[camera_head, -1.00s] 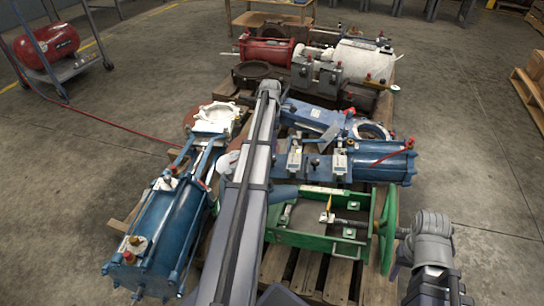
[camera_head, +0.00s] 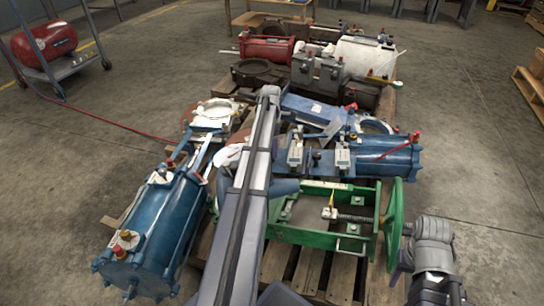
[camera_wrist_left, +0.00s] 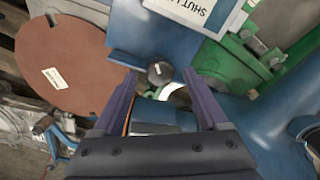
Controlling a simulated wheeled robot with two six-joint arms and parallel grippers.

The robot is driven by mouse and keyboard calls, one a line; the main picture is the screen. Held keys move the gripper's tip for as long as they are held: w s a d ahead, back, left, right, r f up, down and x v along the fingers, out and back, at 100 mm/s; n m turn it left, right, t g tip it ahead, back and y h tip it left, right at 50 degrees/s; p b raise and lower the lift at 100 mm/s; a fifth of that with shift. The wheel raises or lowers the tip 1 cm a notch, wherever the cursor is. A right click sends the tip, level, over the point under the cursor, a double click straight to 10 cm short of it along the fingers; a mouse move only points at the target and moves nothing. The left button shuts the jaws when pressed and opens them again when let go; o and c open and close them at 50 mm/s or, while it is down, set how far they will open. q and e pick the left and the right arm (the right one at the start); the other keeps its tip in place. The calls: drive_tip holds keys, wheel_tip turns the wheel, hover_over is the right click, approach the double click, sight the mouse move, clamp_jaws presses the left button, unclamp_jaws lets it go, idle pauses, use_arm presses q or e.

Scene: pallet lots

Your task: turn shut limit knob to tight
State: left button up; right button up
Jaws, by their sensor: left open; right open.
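The dark round knob (camera_wrist_left: 160,73) has a short pale mark on its top and sits at the edge of a blue part. A white label (camera_wrist_left: 190,8) starting "SHUT LI" is above it in the left wrist view, cut off by the top edge. My left gripper (camera_wrist_left: 164,88) is open, with one finger on each side of the knob; I cannot tell whether they touch it. In the head view my left arm comes up through the middle and hides its gripper.
A blue cylinder (camera_head: 160,225) lies at the left of the pallet, and another blue actuator (camera_head: 385,157) at the right. A green frame (camera_head: 310,228) with a handwheel (camera_head: 393,222) is nearer. A brown disc (camera_wrist_left: 62,62) lies left of the knob.

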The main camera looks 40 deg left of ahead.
use_arm(q)
drive_tip(key=shift+f+b, duration=0.4)
drive_tip(key=shift+f, duration=0.45)
clamp_jaws()
